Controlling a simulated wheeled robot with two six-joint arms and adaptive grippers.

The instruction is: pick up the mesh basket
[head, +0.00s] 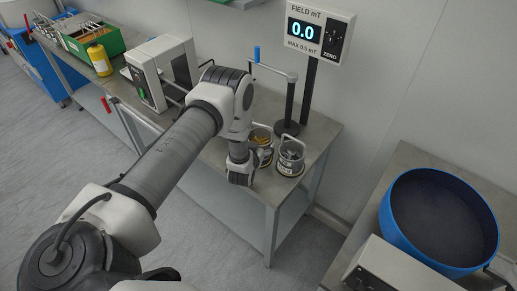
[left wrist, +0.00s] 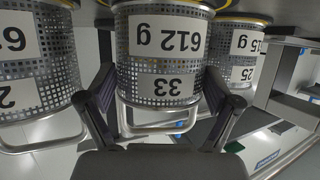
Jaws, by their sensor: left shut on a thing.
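In the left wrist view, a metal mesh basket (left wrist: 160,60) with a wire handle and an upside-down label reading "612 g" and "33" stands between the two dark fingers of my left gripper (left wrist: 162,108). The gripper is shut on this basket. Similar labelled baskets show close by on the left (left wrist: 35,60) and on the right (left wrist: 238,45). In the head view my left gripper (head: 241,176) is at the bench beside a basket with grey contents (head: 291,160) and one with brass-coloured contents (head: 262,132). My arm partly hides this spot. I cannot tell whether the held basket is clear of the bench.
A black post (head: 289,105) and a field meter reading 0.0 (head: 318,33) stand behind the baskets. A white gate-shaped device (head: 150,85) is left on the bench. A blue bowl (head: 390,225) sits on the right bench. Further left are a yellow bottle (head: 99,60) and a green crate (head: 112,37).

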